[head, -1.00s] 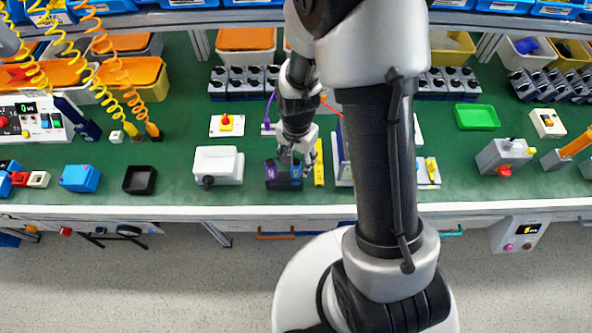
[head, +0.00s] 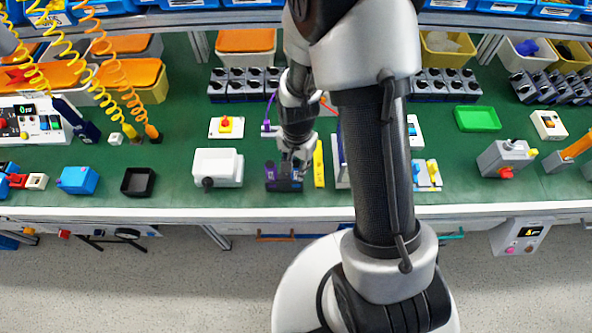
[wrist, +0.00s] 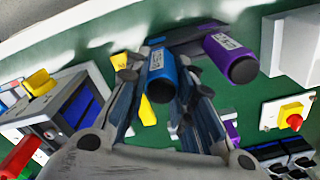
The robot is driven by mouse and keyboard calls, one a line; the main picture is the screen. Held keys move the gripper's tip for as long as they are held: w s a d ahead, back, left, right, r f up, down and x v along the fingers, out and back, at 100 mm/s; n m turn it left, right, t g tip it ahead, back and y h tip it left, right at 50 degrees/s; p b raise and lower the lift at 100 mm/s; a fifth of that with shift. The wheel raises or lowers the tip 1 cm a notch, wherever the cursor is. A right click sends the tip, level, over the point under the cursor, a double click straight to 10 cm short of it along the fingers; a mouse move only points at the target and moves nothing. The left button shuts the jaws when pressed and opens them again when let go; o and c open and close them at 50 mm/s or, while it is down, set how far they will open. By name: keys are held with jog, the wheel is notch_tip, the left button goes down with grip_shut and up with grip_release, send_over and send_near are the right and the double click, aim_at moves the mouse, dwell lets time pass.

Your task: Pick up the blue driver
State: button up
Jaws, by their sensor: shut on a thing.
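The blue driver (wrist: 161,76) stands between my gripper's fingers in the wrist view, its dark end toward the camera. My gripper (wrist: 158,85) is shut on it. In the head view my gripper (head: 293,165) is low over the dark holder (head: 283,186), and the blue driver is mostly hidden behind it. A purple driver (wrist: 230,58) stands beside the blue one, and it also shows in the head view (head: 271,169). The holder's dark edge (wrist: 185,35) shows behind both drivers in the wrist view.
A yellow bar (head: 319,165) lies just right of the holder. A white box with a dark knob (head: 218,167) stands to the left. A red-and-yellow switch (head: 226,125) sits behind. The green table is clear between the white box and the black tray (head: 139,182).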

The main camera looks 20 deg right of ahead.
grip_shut()
notch_tip(320, 180, up, 20)
jog(key=p, duration=0.6)
jog(key=shift+o, duration=1.7)
grip_release()
grip_shut()
jog(key=shift+r, duration=0.15)
notch_tip(320, 180, up, 7)
jog(key=p, duration=0.6)
jog(key=shift+r, duration=0.15)
